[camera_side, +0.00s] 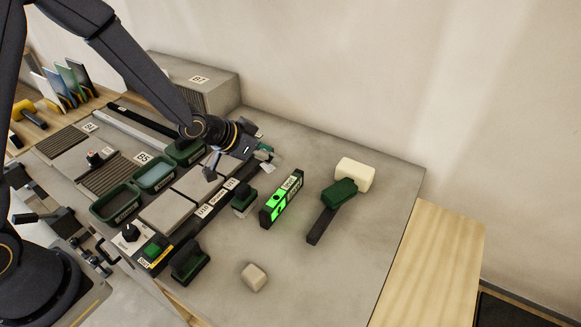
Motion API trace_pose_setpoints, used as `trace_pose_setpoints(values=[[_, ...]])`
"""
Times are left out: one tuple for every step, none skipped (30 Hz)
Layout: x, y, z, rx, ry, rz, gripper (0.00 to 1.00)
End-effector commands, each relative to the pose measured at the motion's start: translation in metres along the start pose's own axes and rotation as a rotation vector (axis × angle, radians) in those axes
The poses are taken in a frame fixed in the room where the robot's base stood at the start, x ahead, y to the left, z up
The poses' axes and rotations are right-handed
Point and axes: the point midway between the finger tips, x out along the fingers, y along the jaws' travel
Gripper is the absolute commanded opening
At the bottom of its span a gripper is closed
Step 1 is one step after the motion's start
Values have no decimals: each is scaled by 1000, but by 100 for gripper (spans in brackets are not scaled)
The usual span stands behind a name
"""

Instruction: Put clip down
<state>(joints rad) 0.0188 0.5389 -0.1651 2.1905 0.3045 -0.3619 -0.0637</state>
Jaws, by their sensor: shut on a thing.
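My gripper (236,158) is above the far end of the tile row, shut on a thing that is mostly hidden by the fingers. A small green and white piece (266,155) shows just right of the fingers; it looks like part of the clip, but I cannot tell its full shape or whether it touches the surface below. Pale grey tiles (168,213) lie in a row, with white labels (216,198) along their right edge.
Dark green blocks (189,262) stand near the tiles. Green bins (115,203) line the left side. The slab's right part (365,235) is clear.

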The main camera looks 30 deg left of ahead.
Motion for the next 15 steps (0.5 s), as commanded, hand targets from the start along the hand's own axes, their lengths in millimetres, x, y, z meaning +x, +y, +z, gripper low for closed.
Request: trace_pose_setpoints(values=[[6, 1, 7, 1, -4, 1, 23], [9, 1, 10, 1, -4, 2, 23], [12, 1, 12, 0, -3, 1, 23], [14, 0, 14, -1, -2, 1, 23], [17, 0, 17, -1, -3, 0, 23], [20, 0, 21, 0, -4, -1, 23], [24, 0, 25, 0, -4, 0, 23], [28, 0, 28, 1, -4, 1, 23], [32, 1, 32, 1, -3, 1, 23], [34, 0, 34, 1, -3, 0, 23], [37, 0, 37, 0, -3, 0, 23], [38, 0, 38, 0, -1, -1, 23], [39, 0, 39, 0, 0, -2, 23], [39, 0, 39, 0, 1, -2, 23], [39, -1, 39, 0, 1, -2, 23]])
